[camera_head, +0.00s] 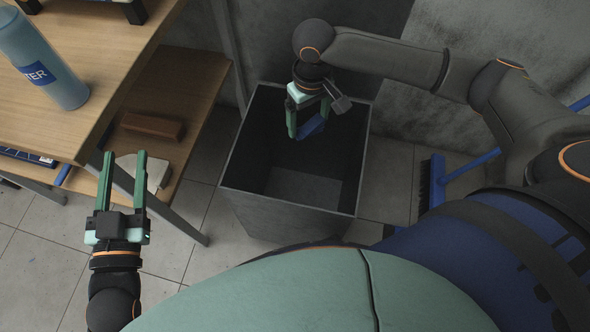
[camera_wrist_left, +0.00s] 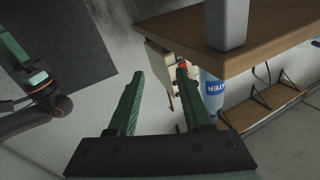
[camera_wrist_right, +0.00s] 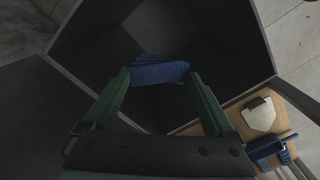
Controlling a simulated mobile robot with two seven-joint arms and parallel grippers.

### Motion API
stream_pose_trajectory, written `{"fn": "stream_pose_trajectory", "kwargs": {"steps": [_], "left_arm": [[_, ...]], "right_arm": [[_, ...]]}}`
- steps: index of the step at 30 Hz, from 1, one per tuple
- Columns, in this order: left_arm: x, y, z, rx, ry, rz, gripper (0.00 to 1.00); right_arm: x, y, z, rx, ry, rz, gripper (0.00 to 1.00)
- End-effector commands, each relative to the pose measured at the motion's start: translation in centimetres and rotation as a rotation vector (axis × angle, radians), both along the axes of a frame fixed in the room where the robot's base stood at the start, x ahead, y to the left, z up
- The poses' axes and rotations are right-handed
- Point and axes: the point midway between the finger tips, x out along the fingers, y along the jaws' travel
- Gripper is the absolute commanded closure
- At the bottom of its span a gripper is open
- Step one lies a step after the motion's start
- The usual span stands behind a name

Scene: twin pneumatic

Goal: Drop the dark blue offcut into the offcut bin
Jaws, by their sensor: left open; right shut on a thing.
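The dark blue offcut (camera_head: 312,127) is held between the fingertips of my right gripper (camera_head: 307,130). In the right wrist view the offcut (camera_wrist_right: 159,72) spans the gap between the fingers of the right gripper (camera_wrist_right: 159,80). Both are over the opening of the offcut bin (camera_head: 288,202), a tall dark grey open-topped box. The bin's inside (camera_wrist_right: 110,35) shows below the offcut in the right wrist view, and its floor looks bare. My left gripper (camera_head: 124,165) is open and empty, left of the bin; its fingers also show in the left wrist view (camera_wrist_left: 160,85).
A wooden workbench (camera_head: 100,60) with a lower shelf (camera_head: 175,90) stands left of the bin. A blue bottle (camera_head: 42,58) stands on its top, and a brown block (camera_head: 151,126) lies on the shelf. A blue broom (camera_head: 437,185) is right of the bin. Walls stand behind.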

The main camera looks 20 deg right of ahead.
Motion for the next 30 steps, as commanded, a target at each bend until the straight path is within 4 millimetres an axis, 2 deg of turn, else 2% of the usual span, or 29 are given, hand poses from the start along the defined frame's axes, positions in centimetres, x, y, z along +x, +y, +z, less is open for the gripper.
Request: {"fn": "stream_pose_trajectory", "kwargs": {"steps": [9, 15, 21, 29, 30], "left_arm": [[-0.5, -0.3, 4.6, 0.000, -0.197, -0.027, 0.50], [-1.0, -0.5, 6.8, 0.000, -0.288, -0.040, 0.50], [-1.3, -0.6, 7.7, 0.000, -0.327, -0.046, 0.50], [-1.4, -0.6, 7.8, 0.000, -0.331, -0.047, 0.50], [-1.4, -0.6, 7.8, 0.000, -0.330, -0.047, 0.50]], "right_arm": [[0.0, 0.0, -0.6, 0.000, 0.000, 0.000, 0.62], [0.0, 0.0, -0.8, 0.000, 0.000, 0.000, 0.62], [0.0, 0.0, -0.9, 0.000, 0.000, 0.000, 0.62], [0.0, 0.0, -0.8, 0.000, 0.000, 0.000, 0.62], [0.0, 0.0, -0.8, 0.000, 0.000, 0.000, 0.08]]}}
